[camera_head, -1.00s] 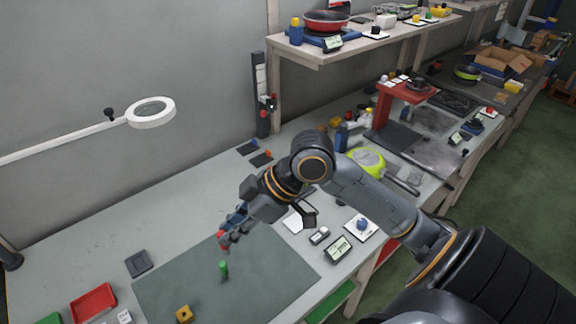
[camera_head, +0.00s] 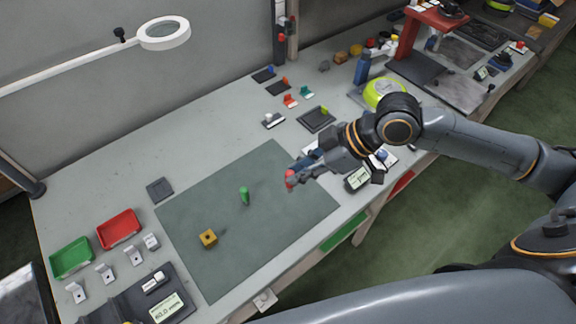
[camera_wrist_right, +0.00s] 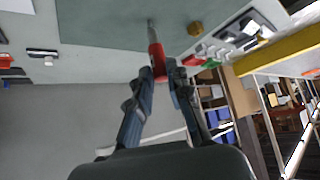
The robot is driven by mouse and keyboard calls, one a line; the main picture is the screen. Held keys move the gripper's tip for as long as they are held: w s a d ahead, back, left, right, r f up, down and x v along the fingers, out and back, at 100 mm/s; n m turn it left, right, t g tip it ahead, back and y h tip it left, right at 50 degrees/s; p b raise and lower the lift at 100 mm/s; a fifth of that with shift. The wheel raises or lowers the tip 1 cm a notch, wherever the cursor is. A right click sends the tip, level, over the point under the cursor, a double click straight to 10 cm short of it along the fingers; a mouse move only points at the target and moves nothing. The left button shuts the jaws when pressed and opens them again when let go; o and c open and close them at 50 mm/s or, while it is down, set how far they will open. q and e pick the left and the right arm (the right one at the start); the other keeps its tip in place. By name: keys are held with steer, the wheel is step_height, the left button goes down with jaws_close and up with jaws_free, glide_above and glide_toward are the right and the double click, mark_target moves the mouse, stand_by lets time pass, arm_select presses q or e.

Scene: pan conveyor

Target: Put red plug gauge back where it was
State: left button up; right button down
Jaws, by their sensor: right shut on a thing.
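My right gripper (camera_head: 292,176) is shut on the red plug gauge (camera_head: 290,180) and holds it over the right part of the green-grey mat (camera_head: 225,268). In the right wrist view the red handle (camera_wrist_right: 158,66) sits between the fingertips (camera_wrist_right: 163,78), with its thin grey pin pointing away from the gripper. A green plug gauge (camera_head: 244,194) stands upright near the mat's middle. A yellow block with a hole (camera_head: 208,238) lies on the mat to its lower left; it also shows in the right wrist view (camera_wrist_right: 195,28). My left gripper is out of view.
A red tray (camera_head: 119,228) and a green tray (camera_head: 72,257) stand left of the mat, with several small metal brackets (camera_head: 135,255) beside them. A scale (camera_head: 168,308) is at the front left. Small coloured parts and a dark pad (camera_head: 316,119) lie behind the mat.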

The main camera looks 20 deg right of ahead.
steer(key=w+f+p, duration=0.1)
steer(key=w+f, duration=0.2)
steer(key=w+d+f+p, duration=0.1)
steer(key=w+f, duration=0.3)
steer(key=w+f+p, duration=0.1)
steer(key=w+f, duration=0.2)
steer(key=f, duration=0.1)
steer(key=shift+w+d+p, duration=0.2)
steer(key=shift+w+p, duration=0.05)
steer(key=shift+p, duration=0.15)
steer(key=shift+f, duration=0.2)
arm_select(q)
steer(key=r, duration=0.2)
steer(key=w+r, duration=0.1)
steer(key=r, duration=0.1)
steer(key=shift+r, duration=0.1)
arm_select(e)
steer(key=shift+f, duration=0.15)
steer(key=shift+f+b, duration=0.15)
steer(key=shift+b, duration=0.15)
steer(key=c, duration=1.3)
jaws_free()
